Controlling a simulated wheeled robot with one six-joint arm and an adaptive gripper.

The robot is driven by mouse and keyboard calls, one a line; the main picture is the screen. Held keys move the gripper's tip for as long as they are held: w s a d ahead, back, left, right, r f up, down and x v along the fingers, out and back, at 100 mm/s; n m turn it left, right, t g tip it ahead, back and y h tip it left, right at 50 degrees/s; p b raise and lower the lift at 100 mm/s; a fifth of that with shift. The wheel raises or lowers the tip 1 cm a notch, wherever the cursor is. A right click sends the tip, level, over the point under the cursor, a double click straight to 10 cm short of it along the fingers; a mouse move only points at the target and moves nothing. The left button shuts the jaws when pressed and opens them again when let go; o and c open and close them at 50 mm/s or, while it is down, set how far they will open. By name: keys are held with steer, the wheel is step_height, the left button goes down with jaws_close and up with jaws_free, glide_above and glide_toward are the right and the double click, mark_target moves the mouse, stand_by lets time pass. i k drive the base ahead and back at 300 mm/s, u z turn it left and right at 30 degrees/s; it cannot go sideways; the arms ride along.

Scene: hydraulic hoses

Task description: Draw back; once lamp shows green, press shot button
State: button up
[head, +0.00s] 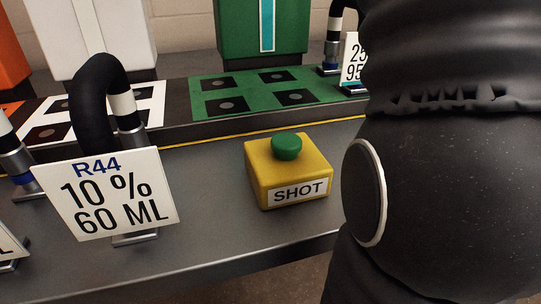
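A yellow box (272,174) labelled SHOT stands on the grey bench, right of the middle in the head view. A round green button (287,146) sits on its top. Nothing touches the box or the button in this view. No lamp that I can pick out shows here. My own dark arm fills the right side of the picture, close to the camera, right of the box. My gripper is not in view.
A black hose (92,105) arches at left behind a sign (108,195) reading R44, 10 %, 60 ML. A raised ledge holds a green panel (238,92) with dark squares. Another sign (353,62) is partly hidden by my arm. The bench's front edge is clear before the box.

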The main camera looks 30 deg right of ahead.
mark_target(286, 147)
steer(key=k, duration=1)
